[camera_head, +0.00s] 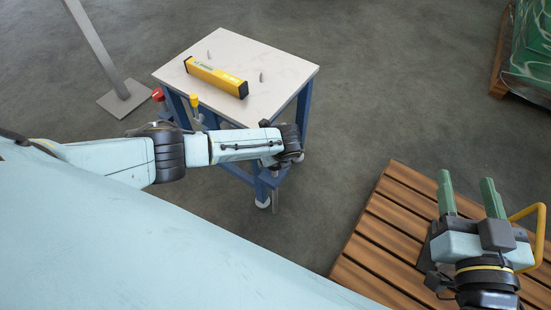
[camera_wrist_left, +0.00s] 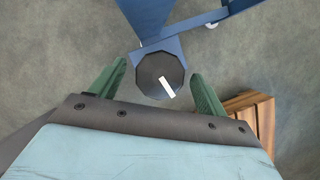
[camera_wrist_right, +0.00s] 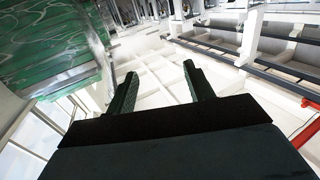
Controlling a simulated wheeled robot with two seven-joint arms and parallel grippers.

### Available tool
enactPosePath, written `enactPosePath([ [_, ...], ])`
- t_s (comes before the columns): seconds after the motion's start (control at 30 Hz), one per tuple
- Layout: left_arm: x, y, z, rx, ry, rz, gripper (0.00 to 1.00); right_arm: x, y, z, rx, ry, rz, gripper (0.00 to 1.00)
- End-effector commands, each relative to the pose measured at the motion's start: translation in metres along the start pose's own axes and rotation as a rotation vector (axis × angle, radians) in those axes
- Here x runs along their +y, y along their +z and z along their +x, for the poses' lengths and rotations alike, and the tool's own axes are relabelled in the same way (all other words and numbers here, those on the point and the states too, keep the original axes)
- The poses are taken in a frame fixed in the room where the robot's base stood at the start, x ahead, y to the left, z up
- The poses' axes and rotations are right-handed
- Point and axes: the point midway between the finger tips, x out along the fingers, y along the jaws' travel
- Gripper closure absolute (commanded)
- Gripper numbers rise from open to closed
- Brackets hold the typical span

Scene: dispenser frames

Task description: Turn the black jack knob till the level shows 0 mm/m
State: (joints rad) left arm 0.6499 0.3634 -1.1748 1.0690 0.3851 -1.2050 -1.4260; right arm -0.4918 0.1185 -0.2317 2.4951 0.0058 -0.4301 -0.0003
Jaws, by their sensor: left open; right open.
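The black jack knob (camera_wrist_left: 160,76) shows in the left wrist view, a many-sided disc with a white mark, beside a blue table leg. My left gripper (camera_wrist_left: 160,80) is open, with one green finger on each side of the knob; whether they touch it I cannot tell. In the head view the left arm covers the knob and the left fingers. The yellow level (camera_head: 216,77) lies on the pale tabletop (camera_head: 262,60); its reading is too small to make out. My right gripper (camera_head: 470,190) is open and empty, its green fingers pointing up.
A red knob (camera_head: 158,94) and a yellow knob (camera_head: 194,101) are at the table's near left side. Two small grey pieces stand on the tabletop. A wooden pallet (camera_head: 385,215) lies below my right gripper. A post on a plate (camera_head: 122,98) stands at left.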

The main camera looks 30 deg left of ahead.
Motion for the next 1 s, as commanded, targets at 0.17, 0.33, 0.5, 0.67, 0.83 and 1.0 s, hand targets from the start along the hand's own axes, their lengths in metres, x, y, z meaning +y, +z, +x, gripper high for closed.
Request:
enactPosePath([
  [0.17, 0.0, 0.0, 0.0, 0.0, 0.0, 0.0, 0.27, 0.0, 0.0, 0.0, -0.001, 0.0, 0.0, 0.48],
  [0.33, 0.0, 0.0, 0.0, 0.0, 0.0, 0.0, 0.49, 0.0, 0.0, 0.0, -0.001, 0.0, 0.0, 0.48],
  [0.5, 0.0, 0.0, 0.0, 0.0, 0.0, 0.0, 0.69, 0.0, 0.0, 0.0, -0.001, 0.0, 0.0, 0.48],
  [0.67, 0.0, 0.0, 0.0, 0.0, 0.003, -0.009, 0.69, 0.0, 0.0, 0.0, -0.006, 0.0, 0.0, 0.48],
  [0.83, -0.001, 0.0, -0.001, 0.0, 0.023, -0.054, 0.69, 0.002, 0.01, -0.001, -0.066, 0.005, -0.002, 0.48],
  [1.0, -0.002, 0.0, -0.001, 0.002, 0.063, -0.149, 0.69, 0.005, 0.026, -0.005, -0.163, 0.014, -0.004, 0.48],
])
